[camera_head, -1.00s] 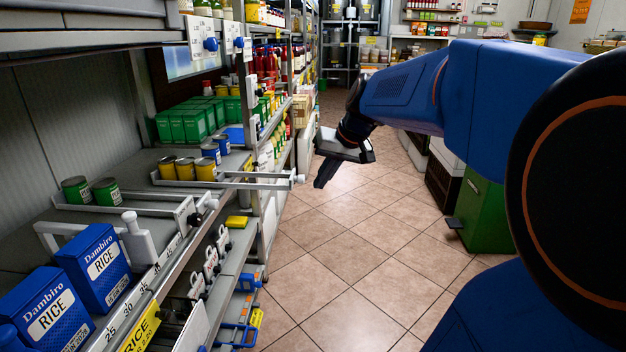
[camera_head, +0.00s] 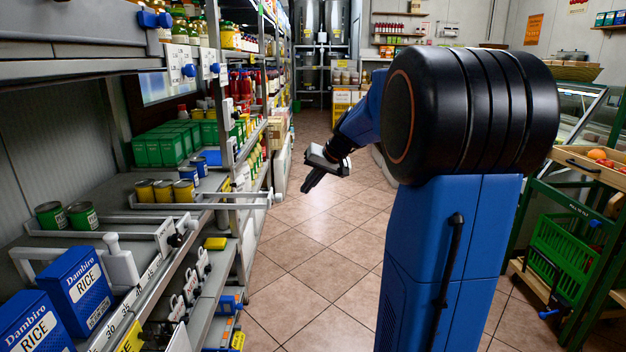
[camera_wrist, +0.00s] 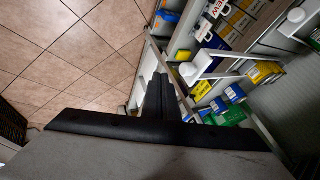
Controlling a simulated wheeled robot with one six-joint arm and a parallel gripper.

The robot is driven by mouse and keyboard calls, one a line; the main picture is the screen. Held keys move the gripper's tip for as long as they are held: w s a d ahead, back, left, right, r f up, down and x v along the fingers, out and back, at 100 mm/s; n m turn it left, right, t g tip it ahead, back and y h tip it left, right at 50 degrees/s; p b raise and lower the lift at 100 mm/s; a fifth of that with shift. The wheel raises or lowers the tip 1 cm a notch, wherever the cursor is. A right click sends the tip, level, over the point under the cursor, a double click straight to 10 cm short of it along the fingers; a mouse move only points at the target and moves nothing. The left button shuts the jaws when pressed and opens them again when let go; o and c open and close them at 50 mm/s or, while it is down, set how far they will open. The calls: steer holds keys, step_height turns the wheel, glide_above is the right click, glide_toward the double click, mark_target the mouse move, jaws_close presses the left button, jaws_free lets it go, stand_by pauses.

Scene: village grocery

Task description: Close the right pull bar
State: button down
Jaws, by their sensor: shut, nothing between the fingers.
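Two other white pull bars, the middle one (camera_head: 150,233) and the left one (camera_head: 60,251), sit nearer on the same shelf. My gripper (camera_head: 308,187) is shut and empty in the aisle, right of the knobbed end and apart from it.
Blue rice boxes (camera_head: 78,292), green cans (camera_head: 83,215) and yellow cans (camera_head: 163,191) stand on the shelf. Lower shelves project below. The tiled aisle floor (camera_head: 300,255) is clear. A green crate stand (camera_head: 565,250) is at the right.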

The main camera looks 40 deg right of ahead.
steer(key=w+a+f, duration=0.2)
steer(key=w+a, duration=0.2)
steer(key=shift+w+f, duration=0.15)
steer(key=shift+f, duration=0.25)
steer(key=shift+w+a, duration=0.1)
steer(key=shift+a, duration=0.05)
steer(key=w+a, duration=0.6)
steer(key=a, duration=0.3)
steer(key=w+a, duration=0.6)
steer(key=a, duration=0.3)
steer(key=shift+w+a, duration=0.3)
steer(key=shift+a, duration=0.05)
steer(key=shift+r, duration=0.1)
